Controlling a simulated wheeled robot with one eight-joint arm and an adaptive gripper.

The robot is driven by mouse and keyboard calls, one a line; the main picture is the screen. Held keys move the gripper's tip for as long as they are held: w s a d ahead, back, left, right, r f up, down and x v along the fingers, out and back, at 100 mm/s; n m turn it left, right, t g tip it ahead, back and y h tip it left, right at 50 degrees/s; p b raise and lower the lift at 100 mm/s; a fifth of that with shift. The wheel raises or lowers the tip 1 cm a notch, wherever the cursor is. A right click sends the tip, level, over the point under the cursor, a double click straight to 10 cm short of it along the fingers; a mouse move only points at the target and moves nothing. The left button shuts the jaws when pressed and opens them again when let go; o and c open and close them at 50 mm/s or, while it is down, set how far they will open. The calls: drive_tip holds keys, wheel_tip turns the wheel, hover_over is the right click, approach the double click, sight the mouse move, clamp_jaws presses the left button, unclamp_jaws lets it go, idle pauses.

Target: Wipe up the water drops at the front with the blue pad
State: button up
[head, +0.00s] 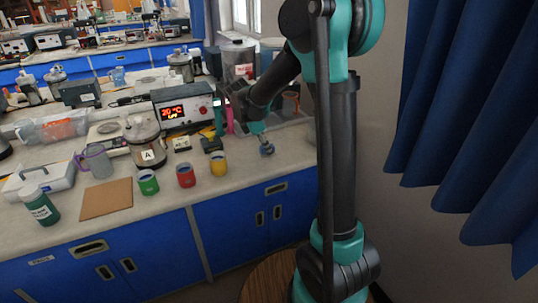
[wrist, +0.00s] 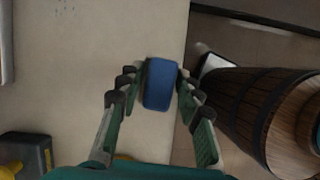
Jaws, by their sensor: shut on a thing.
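The blue pad (wrist: 160,84) is held between the fingertips of my gripper (wrist: 156,78) in the wrist view, with both fingers against its sides. In the head view the pad (head: 266,150) shows small below my gripper (head: 261,134), over the right part of the counter. In the wrist view it is close to the counter's edge. I cannot tell whether it touches the top. A few faint specks (wrist: 52,12) lie on the counter at the top left of the wrist view; they may be water drops, but are too small to be sure.
A dark block (head: 212,145) is nearer. A barrel-like stool (wrist: 245,105) stands beyond the edge. The counter around the pad is mostly bare.

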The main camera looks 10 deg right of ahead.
drive_tip(key=shift+r, duration=1.25)
